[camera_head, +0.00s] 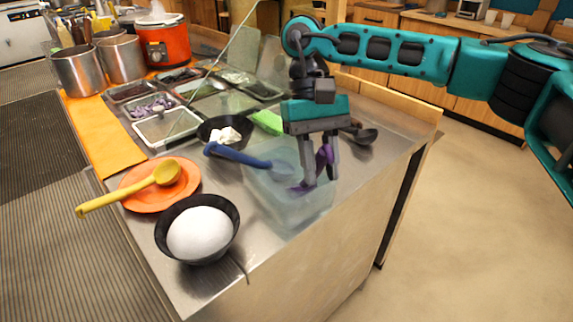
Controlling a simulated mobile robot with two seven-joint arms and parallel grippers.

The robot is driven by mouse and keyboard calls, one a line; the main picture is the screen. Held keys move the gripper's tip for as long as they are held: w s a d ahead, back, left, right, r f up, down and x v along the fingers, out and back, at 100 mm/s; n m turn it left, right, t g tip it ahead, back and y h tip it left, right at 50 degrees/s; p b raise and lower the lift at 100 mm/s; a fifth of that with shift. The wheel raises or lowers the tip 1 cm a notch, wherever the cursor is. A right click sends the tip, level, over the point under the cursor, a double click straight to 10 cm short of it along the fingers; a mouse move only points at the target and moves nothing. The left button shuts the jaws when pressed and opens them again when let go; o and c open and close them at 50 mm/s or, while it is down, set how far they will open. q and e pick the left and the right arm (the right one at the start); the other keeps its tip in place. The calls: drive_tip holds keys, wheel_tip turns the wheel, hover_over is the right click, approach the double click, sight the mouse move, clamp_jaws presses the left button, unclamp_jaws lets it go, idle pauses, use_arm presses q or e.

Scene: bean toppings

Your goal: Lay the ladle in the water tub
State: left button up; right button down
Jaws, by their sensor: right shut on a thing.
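My right gripper (318,180) points down over the clear water tub (282,214) near the counter's right side. It is shut on a purple ladle (325,158), mostly hidden by the fingers. The purple lower end shows low, within the tub's outline; whether it touches the tub floor cannot be told. A blue-handled ladle (238,155) leans on the tub's left rim, its bowl end inside. A yellow ladle (130,191) rests on an orange plate (133,176) to the left. My left gripper is not in view.
A black bowl with a white mound (200,233) stands in front left of the tub. A smaller dark bowl (222,133) and a green item (267,122) are behind it. A dark utensil (364,135) lies behind the gripper. Topping trays and an orange cooker (163,45) are farther back.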

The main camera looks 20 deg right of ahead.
drive_tip(key=c, duration=0.8)
unclamp_jaws()
drive_tip(key=shift+r, duration=0.1)
drive_tip(key=v, duration=0.6)
drive_tip(key=shift+r, duration=0.15)
drive_tip(key=shift+p+v, duration=1.7)
drive_tip(key=shift+v, duration=1.55)
